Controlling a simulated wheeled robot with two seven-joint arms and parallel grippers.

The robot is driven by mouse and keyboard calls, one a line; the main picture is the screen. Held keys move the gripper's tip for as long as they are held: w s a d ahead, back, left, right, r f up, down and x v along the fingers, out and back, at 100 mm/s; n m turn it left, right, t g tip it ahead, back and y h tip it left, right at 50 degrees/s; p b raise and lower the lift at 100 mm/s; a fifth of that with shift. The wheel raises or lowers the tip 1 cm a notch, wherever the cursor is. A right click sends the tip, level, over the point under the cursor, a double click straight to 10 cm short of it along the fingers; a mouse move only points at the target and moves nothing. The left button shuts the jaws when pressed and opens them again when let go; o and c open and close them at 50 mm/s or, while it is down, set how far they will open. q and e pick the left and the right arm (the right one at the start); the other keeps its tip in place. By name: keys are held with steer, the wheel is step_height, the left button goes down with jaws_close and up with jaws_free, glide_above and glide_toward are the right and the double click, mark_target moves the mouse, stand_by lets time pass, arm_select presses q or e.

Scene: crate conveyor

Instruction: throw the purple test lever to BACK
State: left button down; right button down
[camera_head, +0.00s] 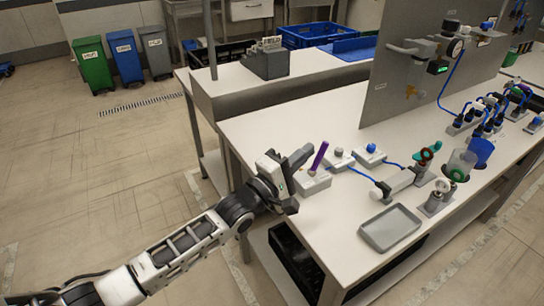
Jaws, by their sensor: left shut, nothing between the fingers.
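The purple test lever (319,157) stands up from a small pale box (313,183) near the left edge of the white bench. It leans a little, with its top toward the right and far side of the picture. My left gripper (298,160) is shut and empty, just left of the lever and its box. Its dark fingers look close to the lever; a gap or contact cannot be told for certain. Any BACK marking on the box is too small to read. My right gripper is not in view.
Two small boxes with a white knob (339,154) and a blue knob (371,150) stand just beyond the lever. A grey tray (390,228) lies in front to the right. Valves, cups and cables fill the bench's right side. A grey upright panel (400,95) stands behind.

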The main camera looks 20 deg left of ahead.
arm_select(q)
steer(key=s+a+r, duration=0.4)
steer(key=s+a, duration=0.1)
steer(key=s, duration=0.3)
steer(key=shift+s+b, duration=0.35)
steer(key=shift+b, duration=0.05)
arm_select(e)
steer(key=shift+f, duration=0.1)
arm_select(q)
steer(key=s+f+m+g+y, duration=0.4)
steer(key=s+f+m, duration=0.3)
steer(key=f, duration=0.6)
steer(key=s+a+f+m+g+y, duration=0.1)
steer(key=s+f+m+g+y, duration=0.2)
steer(key=s+f+m, duration=0.5)
steer(key=s+f+y, duration=0.1)
steer(key=s+f, duration=0.2)
steer(key=f, duration=0.2)
steer(key=shift+s+g, duration=0.25)
steer(key=shift+g, duration=0.15)
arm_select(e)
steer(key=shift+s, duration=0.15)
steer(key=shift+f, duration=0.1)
